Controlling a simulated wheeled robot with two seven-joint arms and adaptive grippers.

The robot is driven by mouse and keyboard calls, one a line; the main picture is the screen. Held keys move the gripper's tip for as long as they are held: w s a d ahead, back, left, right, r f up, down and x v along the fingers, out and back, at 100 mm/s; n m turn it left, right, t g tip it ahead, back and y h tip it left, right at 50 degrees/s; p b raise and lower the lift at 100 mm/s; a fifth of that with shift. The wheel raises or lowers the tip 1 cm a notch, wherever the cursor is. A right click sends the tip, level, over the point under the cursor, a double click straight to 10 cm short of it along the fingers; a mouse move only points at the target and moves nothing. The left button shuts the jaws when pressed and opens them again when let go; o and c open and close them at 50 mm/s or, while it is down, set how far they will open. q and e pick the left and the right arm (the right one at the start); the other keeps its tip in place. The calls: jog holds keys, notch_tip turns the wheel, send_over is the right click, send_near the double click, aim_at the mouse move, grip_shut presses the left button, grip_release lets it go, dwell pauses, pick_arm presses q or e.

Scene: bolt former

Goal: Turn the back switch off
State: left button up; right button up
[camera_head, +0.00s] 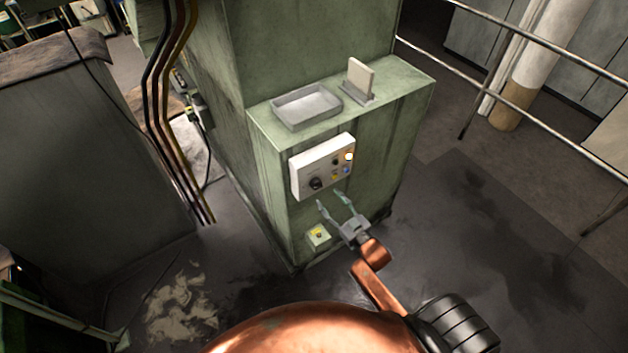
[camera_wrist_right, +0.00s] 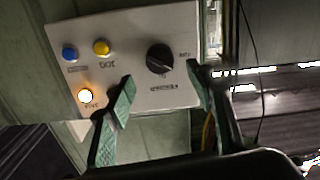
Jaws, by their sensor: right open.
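A white control panel (camera_head: 308,170) is on the front of the green machine. It carries a black rotary switch (camera_head: 316,184), which also shows in the right wrist view (camera_wrist_right: 159,58). I cannot tell whether this is the back switch. A small black and yellow fitting (camera_head: 190,112) sits on the machine's left side, too small to make out. My right gripper (camera_head: 329,198) is open and empty, just below the panel in the head view. In the right wrist view its fingertips (camera_wrist_right: 160,78) frame the area below the rotary switch, apart from it. My left gripper is not in view.
The panel also has a lit orange lamp (camera_wrist_right: 85,96), a blue button (camera_wrist_right: 69,53) and a yellow button (camera_wrist_right: 101,47). A small yellow-green box (camera_head: 318,237) is lower on the machine. A grey tray (camera_head: 305,120) rests on the ledge. Cables (camera_head: 165,90) hang at left; floor is clear at right.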

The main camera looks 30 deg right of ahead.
aim_at(319, 187)
jog(key=w+b, duration=0.1)
jog(key=w, duration=0.1)
jog(key=w+b, duration=0.1)
jog(key=w, duration=0.2)
jog(key=w+b, duration=0.1)
jog(key=w, duration=0.2)
jog(key=shift+a+f+b, duration=0.25)
jog(key=shift+a+b, duration=0.05)
jog(key=shift+a, duration=0.05)
jog(key=shift+s+r+m+p, duration=0.1)
jog(key=shift+s+m+p, duration=0.1)
jog(key=shift+m, duration=0.35)
jog(key=shift+s+m+p, duration=0.1)
jog(key=shift+m+p, duration=0.1)
jog(key=shift+m, duration=0.35)
jog(key=shift+r+m+p, duration=0.2)
jog(key=shift+m+p, duration=0.15)
jog(key=shift+m, duration=0.75)
jog(key=shift+s+r+m+p, duration=0.1)
jog(key=shift+r+m+p, duration=0.05)
jog(key=shift+m+p, duration=0.45)
jog(key=shift+m, duration=0.5)
jog(key=shift+f+m, duration=0.25)
jog(key=shift+m, duration=0.25)
jog(key=shift+c, duration=0.2)
